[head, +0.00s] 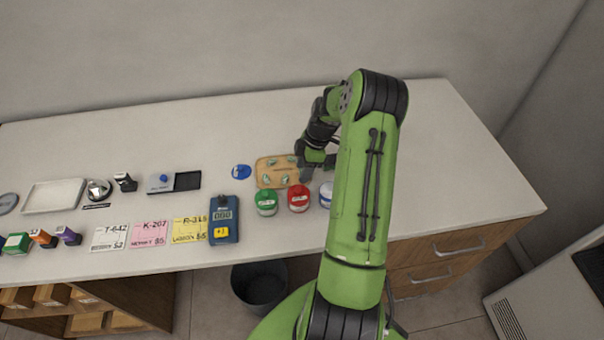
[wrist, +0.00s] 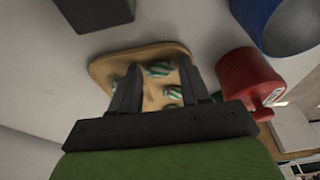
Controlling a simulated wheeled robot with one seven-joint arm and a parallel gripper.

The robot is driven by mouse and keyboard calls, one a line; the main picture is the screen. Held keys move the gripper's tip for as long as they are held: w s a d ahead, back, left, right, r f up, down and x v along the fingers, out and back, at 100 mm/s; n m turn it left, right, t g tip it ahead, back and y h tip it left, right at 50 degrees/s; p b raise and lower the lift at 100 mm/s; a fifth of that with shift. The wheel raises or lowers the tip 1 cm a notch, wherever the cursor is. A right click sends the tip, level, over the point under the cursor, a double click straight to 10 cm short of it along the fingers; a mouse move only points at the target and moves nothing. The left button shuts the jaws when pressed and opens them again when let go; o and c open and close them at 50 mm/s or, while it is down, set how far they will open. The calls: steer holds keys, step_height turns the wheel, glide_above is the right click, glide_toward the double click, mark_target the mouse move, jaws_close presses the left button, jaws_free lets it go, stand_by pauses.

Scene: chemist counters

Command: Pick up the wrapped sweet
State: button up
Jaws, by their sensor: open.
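Several wrapped sweets, green and white, lie on a tan tray (head: 259,181). One sweet (head: 270,163) shows near the tray's back edge in the head view. In the wrist view the tray (wrist: 104,68) lies beneath my gripper (wrist: 159,72), which is open. One sweet (wrist: 160,69) shows between the two dark fingers, and another (wrist: 174,93) lies closer to the palm. The fingers and palm hide part of the tray. In the head view my gripper (head: 303,172) is at the tray's right end, partly hidden by my arm.
Green (head: 266,203), red (head: 298,199) and blue-and-white (head: 326,195) jars stand in front of the tray. The counter behind is clear.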

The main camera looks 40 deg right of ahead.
steer(key=c, duration=0.8)
step_height(320, 180, up, 10)
steer(key=p, duration=0.1)
steer(key=shift+r, duration=0.1)
